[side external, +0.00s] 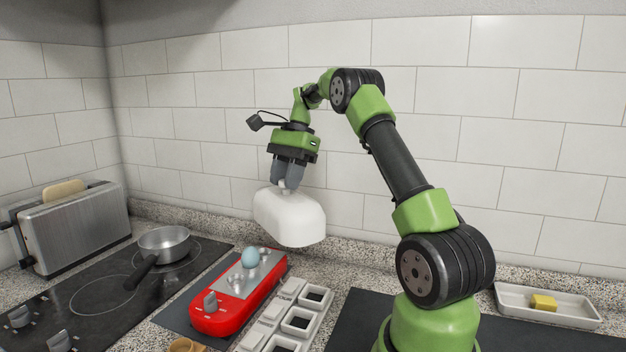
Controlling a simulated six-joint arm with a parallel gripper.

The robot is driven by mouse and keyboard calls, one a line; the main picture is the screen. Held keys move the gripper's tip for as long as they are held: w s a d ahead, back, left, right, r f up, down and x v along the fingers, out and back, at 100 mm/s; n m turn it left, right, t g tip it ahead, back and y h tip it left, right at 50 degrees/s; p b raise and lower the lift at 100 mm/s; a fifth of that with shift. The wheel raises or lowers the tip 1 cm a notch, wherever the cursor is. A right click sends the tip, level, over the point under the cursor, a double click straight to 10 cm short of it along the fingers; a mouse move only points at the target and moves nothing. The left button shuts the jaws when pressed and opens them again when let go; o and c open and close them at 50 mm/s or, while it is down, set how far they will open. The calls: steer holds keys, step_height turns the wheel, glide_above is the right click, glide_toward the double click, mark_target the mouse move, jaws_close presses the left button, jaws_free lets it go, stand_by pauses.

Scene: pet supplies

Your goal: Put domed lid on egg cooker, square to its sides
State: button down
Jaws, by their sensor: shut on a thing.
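The domed lid (290,217) is white with rounded sides. My gripper (287,187) is shut on the knob at its top and holds it in the air, tilted a little in the picture. The egg cooker (222,316) is red with a metal top plate and a grey knob at its front end. It stands on the counter below and to the left of the lid. A blue egg (250,257) sits upright in the plate, towards the far end. Another hollow in front of it looks empty. The lid is clear of the cooker and the egg.
A white compartment tray (301,321) stands close to the cooker's right. A saucepan (164,243) sits on the black hob at left, with a toaster (79,228) behind. A butter dish (573,314) is at far right. The tiled wall rises behind.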

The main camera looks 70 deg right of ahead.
mark_target(260, 193)
steer(key=w+a+m+t+h, duration=0.3)
steer(key=w+m, duration=0.6)
steer(key=m, duration=0.2)
steer(key=shift+s+d+f, duration=0.1)
steer(key=shift+d+f, duration=0.05)
steer(key=shift+f, duration=2.6)
steer(key=shift+s+d+f, duration=0.1)
steer(key=shift+d+f, duration=0.05)
steer(key=shift+f, duration=2.55)
steer(key=shift+f, duration=0.5)
steer(key=c, duration=0.7)
jaws_free()
steer(key=shift+r, duration=0.1)
steer(key=v, duration=0.9)
steer(key=shift+s+r, duration=0.1)
steer(key=shift+r, duration=0.25)
